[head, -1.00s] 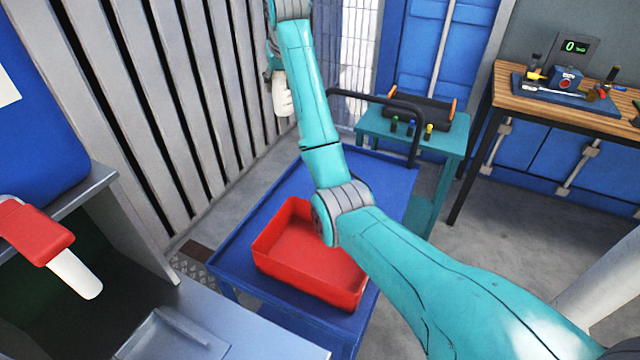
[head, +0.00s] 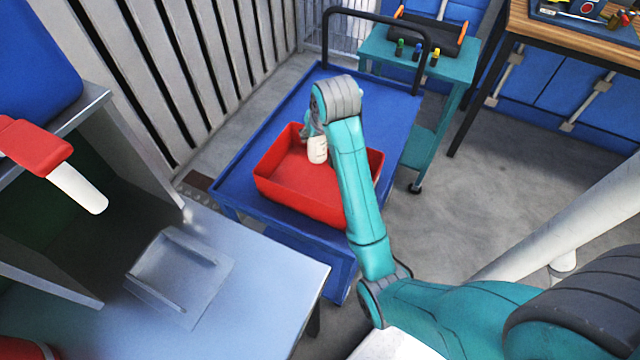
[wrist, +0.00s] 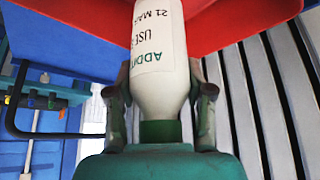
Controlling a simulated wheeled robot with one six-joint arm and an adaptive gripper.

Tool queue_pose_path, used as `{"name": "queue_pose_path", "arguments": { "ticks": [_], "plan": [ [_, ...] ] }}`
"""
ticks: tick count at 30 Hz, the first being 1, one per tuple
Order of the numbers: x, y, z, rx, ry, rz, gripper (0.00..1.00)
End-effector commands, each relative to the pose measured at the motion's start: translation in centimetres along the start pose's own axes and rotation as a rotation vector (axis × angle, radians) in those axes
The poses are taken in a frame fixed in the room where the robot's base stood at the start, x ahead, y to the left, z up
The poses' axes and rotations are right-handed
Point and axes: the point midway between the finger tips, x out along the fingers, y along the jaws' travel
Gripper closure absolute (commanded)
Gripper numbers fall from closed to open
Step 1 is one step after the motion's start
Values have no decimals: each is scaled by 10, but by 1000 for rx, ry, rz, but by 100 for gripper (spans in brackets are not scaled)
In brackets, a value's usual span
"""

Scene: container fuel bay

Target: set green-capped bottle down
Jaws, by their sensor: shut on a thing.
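The green-capped bottle (wrist: 160,60) is white with a printed label. In the wrist view, its green cap (wrist: 160,131) is nearest my palm and its body points away from me. My gripper (wrist: 163,95) is shut on it, one finger on each side near the shoulder. In the head view, the bottle (head: 317,150) shows within the outline of the open red bin (head: 308,203), near its far side. I cannot tell whether its base touches the bin floor. My gripper (head: 309,131) is partly hidden behind my arm there.
The bin stands on a blue cart (head: 262,160) with a dark handle (head: 375,17). A teal side cart (head: 440,60) with small capped items stands behind. The visible bin floor looks empty.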

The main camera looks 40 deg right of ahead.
Motion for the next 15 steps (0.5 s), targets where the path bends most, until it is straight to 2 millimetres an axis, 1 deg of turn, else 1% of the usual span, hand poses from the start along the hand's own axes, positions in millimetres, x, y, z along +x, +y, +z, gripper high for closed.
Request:
{"name": "queue_pose_path", "arguments": {
  "ticks": [1,5,8,12,15],
  "plan": [
    [-1,0,7,0,0,0,93],
    [2,1,18,0,-1,0,93],
    [14,1,27,0,-3,0,93],
    [36,1,39,0,-3,0,93],
    [47,1,45,0,-2,0,93]
  ]
}}
